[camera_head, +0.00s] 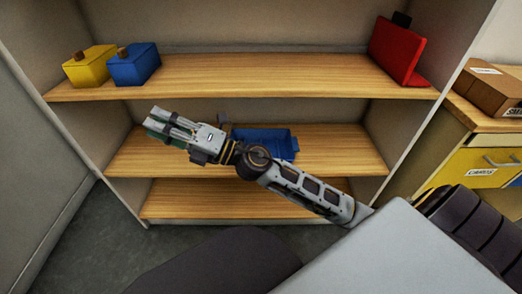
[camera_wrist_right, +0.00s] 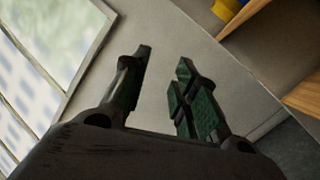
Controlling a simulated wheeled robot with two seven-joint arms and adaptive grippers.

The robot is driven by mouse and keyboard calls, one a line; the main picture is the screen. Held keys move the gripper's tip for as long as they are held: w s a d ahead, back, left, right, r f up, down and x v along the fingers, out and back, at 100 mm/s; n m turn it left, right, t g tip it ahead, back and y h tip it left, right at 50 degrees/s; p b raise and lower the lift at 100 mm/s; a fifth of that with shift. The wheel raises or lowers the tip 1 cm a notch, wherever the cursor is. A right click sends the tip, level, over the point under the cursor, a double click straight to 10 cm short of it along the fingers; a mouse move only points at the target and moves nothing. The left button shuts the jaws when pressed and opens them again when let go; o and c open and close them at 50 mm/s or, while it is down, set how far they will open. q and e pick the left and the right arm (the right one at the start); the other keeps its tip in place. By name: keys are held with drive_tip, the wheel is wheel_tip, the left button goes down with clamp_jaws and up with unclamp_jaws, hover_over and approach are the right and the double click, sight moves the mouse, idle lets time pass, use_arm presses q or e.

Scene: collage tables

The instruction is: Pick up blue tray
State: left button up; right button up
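The blue tray (camera_head: 277,140) lies on the middle wooden shelf (camera_head: 340,162) of the shelf unit in the head view. My right arm crosses in front of it and hides its lower left part. My right gripper (camera_head: 152,124) is in front of the left part of the shelves, left of the tray and away from it. In the right wrist view the right gripper (camera_wrist_right: 160,75) is open, with a clear gap between its green-padded fingers and nothing in it. The left gripper is in neither view.
A yellow box (camera_head: 88,68) and a blue box (camera_head: 133,66) stand on the top shelf at left. A red object (camera_head: 396,52) stands there at right. A yellow-fronted cabinet (camera_head: 468,167) with a cardboard box (camera_head: 492,88) is at far right. The bottom shelf (camera_head: 200,203) looks empty.

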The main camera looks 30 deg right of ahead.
drive_tip(key=s+a+f+n+g+h, duration=0.3)
drive_tip(key=s+f+n+g, duration=0.1)
drive_tip(key=f+n+g, duration=0.9)
drive_tip(key=d+f+n+t+h, duration=0.1)
drive_tip(key=d+f+n+h, duration=0.2)
drive_tip(key=d, duration=0.1)
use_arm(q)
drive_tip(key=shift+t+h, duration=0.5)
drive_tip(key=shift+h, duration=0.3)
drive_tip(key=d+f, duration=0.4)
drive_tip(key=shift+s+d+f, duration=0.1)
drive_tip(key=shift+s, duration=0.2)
use_arm(e)
drive_tip(key=w+d+f+h, duration=0.1)
drive_tip(key=d+h, duration=0.5)
drive_tip(key=d, duration=0.7)
drive_tip(key=w+d+f+h, duration=0.2)
drive_tip(key=w+d+h, duration=0.2)
drive_tip(key=d+h, duration=0.3)
drive_tip(key=d, duration=0.5)
drive_tip(key=shift+w+d, duration=0.3)
drive_tip(key=shift+d, duration=0.05)
drive_tip(key=shift+f, duration=0.25)
